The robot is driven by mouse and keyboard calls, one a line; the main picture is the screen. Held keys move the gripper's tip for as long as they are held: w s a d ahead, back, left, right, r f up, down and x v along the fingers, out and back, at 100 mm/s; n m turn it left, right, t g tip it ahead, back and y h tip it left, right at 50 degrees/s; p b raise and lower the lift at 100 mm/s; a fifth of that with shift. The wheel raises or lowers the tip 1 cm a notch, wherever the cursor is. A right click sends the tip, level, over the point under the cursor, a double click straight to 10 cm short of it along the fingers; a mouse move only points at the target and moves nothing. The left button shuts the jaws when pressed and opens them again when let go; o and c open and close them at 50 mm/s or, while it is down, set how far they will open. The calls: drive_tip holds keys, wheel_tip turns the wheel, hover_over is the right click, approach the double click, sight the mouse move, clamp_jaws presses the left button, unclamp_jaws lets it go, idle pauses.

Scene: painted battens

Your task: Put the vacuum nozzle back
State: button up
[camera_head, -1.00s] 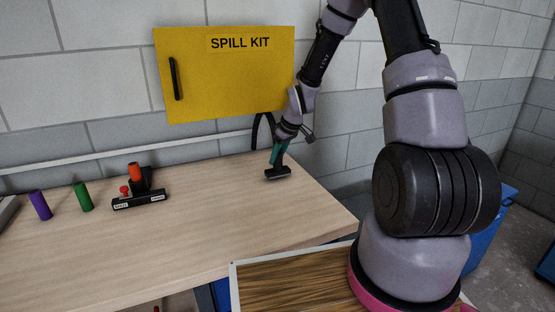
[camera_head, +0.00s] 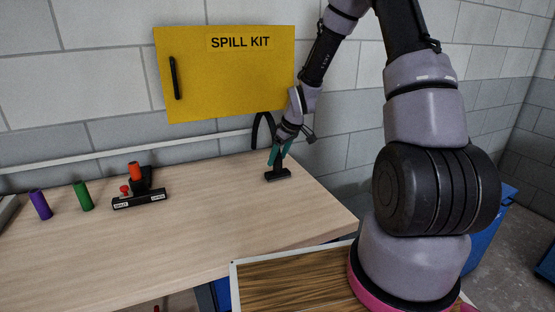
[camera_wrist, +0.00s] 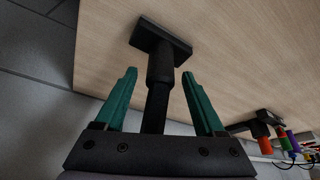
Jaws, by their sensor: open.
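The vacuum nozzle (camera_head: 277,175) is black, with a flat wide foot and an upright tube. It stands on the wooden table near its right end, below the yellow cabinet. My gripper (camera_head: 281,154) is at the top of its tube. In the wrist view the nozzle (camera_wrist: 162,52) has its tube running between the two green fingers of my gripper (camera_wrist: 161,88). The fingers are apart, with a gap on each side of the tube, so the gripper is open. A black strap or hose loop (camera_head: 263,130) shows behind the gripper; I cannot tell whether it joins the nozzle.
A black holder with labels (camera_head: 140,200) and an orange-red cylinder stands left on the table (camera_head: 220,225). Green (camera_head: 83,196) and purple (camera_head: 40,204) cylinders stand further left. The yellow spill kit cabinet (camera_head: 225,85) hangs above. The table between holder and nozzle is clear.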

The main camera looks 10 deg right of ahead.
drive_tip(key=s+d+r+m+t+h, duration=0.1)
drive_tip(key=s+d+r+m, duration=0.1)
drive_tip(key=s+r, duration=0.5)
drive_tip(key=s+d+r+m, duration=0.1)
drive_tip(key=s+r+m, duration=0.15)
drive_tip(key=r, duration=0.85)
drive_tip(key=s+d+r+m+t+h, duration=0.1)
drive_tip(key=s+d+r+m, duration=0.1)
drive_tip(key=s+r, duration=0.5)
drive_tip(key=s+r+m+t+y, duration=0.1)
drive_tip(key=s+r+m, duration=0.4)
drive_tip(key=s+r, duration=0.4)
drive_tip(key=s, duration=0.3)
drive_tip(key=shift+s+d+t, duration=0.2)
drive_tip(key=shift+d+t, duration=0.1)
drive_tip(key=shift+t, duration=0.1)
